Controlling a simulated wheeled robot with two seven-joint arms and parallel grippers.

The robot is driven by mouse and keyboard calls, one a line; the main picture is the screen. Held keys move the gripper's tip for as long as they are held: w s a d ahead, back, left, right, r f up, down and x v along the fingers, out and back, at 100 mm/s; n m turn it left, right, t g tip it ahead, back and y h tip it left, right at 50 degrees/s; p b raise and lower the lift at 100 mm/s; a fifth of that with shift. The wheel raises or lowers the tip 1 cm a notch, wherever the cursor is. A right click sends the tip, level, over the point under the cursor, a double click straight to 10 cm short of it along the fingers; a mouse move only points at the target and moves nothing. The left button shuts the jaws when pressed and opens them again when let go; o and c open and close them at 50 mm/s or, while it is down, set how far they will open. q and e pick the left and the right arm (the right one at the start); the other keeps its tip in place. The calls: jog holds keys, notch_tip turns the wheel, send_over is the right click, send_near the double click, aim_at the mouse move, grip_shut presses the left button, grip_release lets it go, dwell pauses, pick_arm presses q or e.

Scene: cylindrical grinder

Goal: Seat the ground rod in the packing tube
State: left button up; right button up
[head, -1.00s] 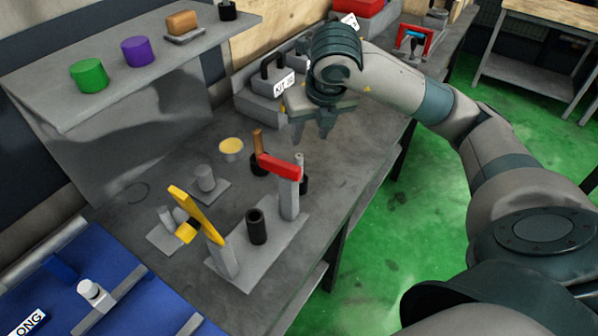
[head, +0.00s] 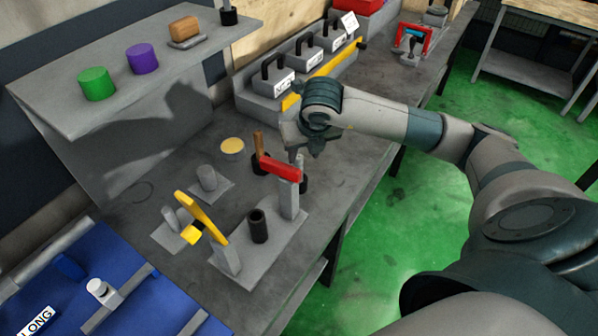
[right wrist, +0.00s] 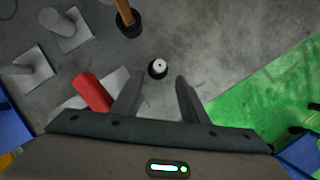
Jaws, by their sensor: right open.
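A black tube (head: 258,227) stands upright on a grey plate (head: 275,262), between a post with a red bar (head: 279,169) and a post with a yellow bar (head: 202,216). A slim rod with a pale top stands upright in a small black holder behind the red bar; in the right wrist view I see the rod's top (right wrist: 159,65) and the dark holder (right wrist: 157,71). My right gripper (head: 304,153) is open and empty above the rod. In the right wrist view its fingers (right wrist: 155,88) are spread, with the rod just beyond their tips. My left gripper is out of view.
A wooden handle (head: 258,139) stands in another black holder close by. A yellow-topped round tin (head: 232,147) and a grey peg on a base (head: 207,177) are on the bench. Boxes with black handles (head: 275,82) line the back. A blue mat (head: 75,285) is at lower left.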

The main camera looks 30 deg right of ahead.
aim_at(300, 159)
jog(key=shift+w, duration=0.1)
jog(key=shift+w+f+p, duration=0.3)
jog(key=shift+f+p, duration=0.15)
jog(key=shift+p, duration=0.25)
jog(key=p+x, duration=0.1)
jog(key=x, duration=0.2)
jog(key=shift+w+r+p, duration=0.1)
jog(key=shift+p, duration=0.25)
jog(key=shift+w+d+f, duration=0.1)
jog(key=shift+w+f, duration=0.1)
jog(key=shift+f, duration=0.35)
grip_shut()
dwell(0.3)
